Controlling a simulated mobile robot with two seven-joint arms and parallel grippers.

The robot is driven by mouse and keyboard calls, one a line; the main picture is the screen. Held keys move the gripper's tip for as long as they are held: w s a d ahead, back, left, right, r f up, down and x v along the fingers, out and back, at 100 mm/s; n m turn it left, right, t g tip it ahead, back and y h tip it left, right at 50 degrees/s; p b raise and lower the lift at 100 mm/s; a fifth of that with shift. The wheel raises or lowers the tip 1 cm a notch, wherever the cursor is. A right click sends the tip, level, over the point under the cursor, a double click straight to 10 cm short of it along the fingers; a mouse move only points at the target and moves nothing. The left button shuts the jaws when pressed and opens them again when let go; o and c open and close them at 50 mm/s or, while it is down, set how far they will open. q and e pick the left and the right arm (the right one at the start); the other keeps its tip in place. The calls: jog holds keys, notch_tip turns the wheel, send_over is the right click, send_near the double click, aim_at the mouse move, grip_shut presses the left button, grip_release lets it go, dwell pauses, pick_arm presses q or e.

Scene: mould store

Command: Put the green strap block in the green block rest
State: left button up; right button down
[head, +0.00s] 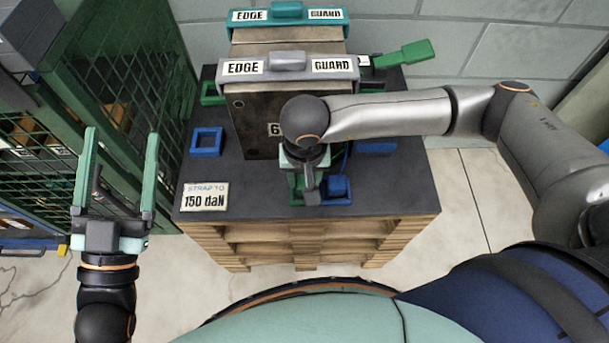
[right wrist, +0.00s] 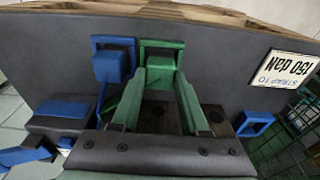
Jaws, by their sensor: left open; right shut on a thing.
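The green strap block (right wrist: 160,65) is between the fingertips of my right gripper (right wrist: 159,80), which is shut on it. In the head view the right gripper (head: 308,188) points down near the front edge of the dark top, mostly hiding the block. A green square rest (right wrist: 163,43) shows right at the block; I cannot tell whether the block is seated in it or just above it. Another green square frame (head: 212,95) lies at the back left, partly hidden by the mould. My left gripper (head: 121,140) is open and empty, left of the pallet.
A blue block (head: 337,187) with a blue strap is at a blue frame beside the green rest. An empty blue frame (head: 206,141) and a label card (head: 204,197) lie left. The mould with edge guards (head: 290,67) stands behind. A green mesh cage (head: 130,60) is left.

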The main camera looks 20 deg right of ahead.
pick_arm(q)
jog(key=shift+s+d+r+m+h, duration=0.1)
jog(key=shift+s+r+m+h, duration=0.25)
jog(key=shift+r, duration=0.25)
jog(key=shift+s+d+r+m+h, duration=0.1)
jog(key=shift+s+r+m+h, duration=0.2)
jog(key=shift+r, duration=0.25)
pick_arm(e)
jog(key=shift+f, duration=0.2)
pick_arm(q)
jog(key=shift+w+r+t, duration=0.1)
jog(key=shift+r+t, duration=0.05)
jog(key=shift+t, duration=0.15)
pick_arm(e)
jog(key=shift+c, duration=1.7)
grip_release()
pick_arm(q)
jog(key=shift+a, duration=0.1)
